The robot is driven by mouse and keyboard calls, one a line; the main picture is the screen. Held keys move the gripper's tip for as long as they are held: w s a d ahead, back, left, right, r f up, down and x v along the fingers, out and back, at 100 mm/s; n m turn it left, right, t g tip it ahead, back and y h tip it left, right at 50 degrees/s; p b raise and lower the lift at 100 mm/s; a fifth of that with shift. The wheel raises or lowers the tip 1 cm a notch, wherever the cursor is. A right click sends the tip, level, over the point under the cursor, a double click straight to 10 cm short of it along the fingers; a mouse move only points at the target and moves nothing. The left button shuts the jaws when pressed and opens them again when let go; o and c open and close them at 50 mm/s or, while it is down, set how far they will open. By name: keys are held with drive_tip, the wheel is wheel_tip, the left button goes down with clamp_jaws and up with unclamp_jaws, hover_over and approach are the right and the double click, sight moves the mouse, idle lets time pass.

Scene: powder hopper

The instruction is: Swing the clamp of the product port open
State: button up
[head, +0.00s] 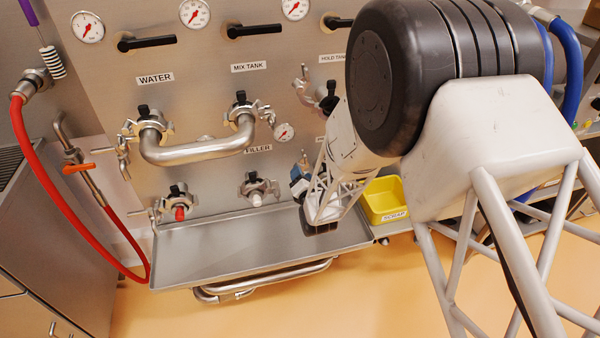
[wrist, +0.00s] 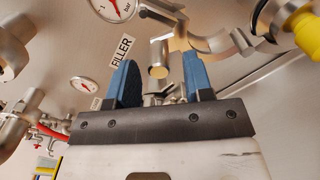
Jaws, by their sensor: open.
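My gripper (head: 300,183) is close to the steel panel, at the right end of the tray in the head view. In the wrist view its two blue fingers (wrist: 160,78) are spread apart. A short metal cylinder (wrist: 158,58) and small metal parts show between them; I cannot tell whether they touch. A curved steel clamp piece (wrist: 235,40) is up and right of the fingers, beside a yellow-ended fitting (wrist: 305,30). No label reading "product" is legible, so I cannot tell which clamp is the product port's. My arm hides part of the panel in the head view.
A U-shaped steel pipe (head: 195,151) joins the WATER and MIX TANK ports. Two clamped ports sit below it (head: 178,207) (head: 257,192). A steel tray (head: 235,247) juts out underneath. A yellow SCRAP bin (head: 388,200) stands at right. A red hose (head: 62,207) hangs at left.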

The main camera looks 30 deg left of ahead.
drive_tip(key=v, duration=0.6)
drive_tip(key=shift+d, duration=0.2)
drive_tip(key=shift+s, duration=0.15)
drive_tip(key=w+d+r+m+h, duration=0.55)
drive_tip(key=d+r+m, duration=0.25)
drive_tip(key=d+r, duration=0.4)
drive_tip(key=s+d+r+m+g+h, duration=0.1)
drive_tip(key=d+r+m+h, duration=0.1)
drive_tip(key=d+r+m, duration=0.45)
drive_tip(key=d+r+m+g+h, duration=0.1)
drive_tip(key=d+r+m+g, duration=0.15)
drive_tip(key=d, duration=0.75)
drive_tip(key=s+d+r+m+g+h, duration=0.1)
drive_tip(key=s+d+r+m+h, duration=0.15)
drive_tip(key=s+d+m, duration=0.4)
drive_tip(key=s+d+r+m+g+h, duration=0.15)
drive_tip(key=s+d+r+m, duration=0.25)
drive_tip(key=s+d, duration=0.45)
drive_tip(key=s+d+r+m+g, duration=0.1)
drive_tip(key=s+d+m+g, duration=0.1)
drive_tip(key=s+d+m, duration=0.2)
drive_tip(key=s+d+r+m+g, duration=0.2)
drive_tip(key=s+d+m, duration=0.2)
drive_tip(key=s, duration=0.7)
drive_tip(key=shift+d, duration=0.7)
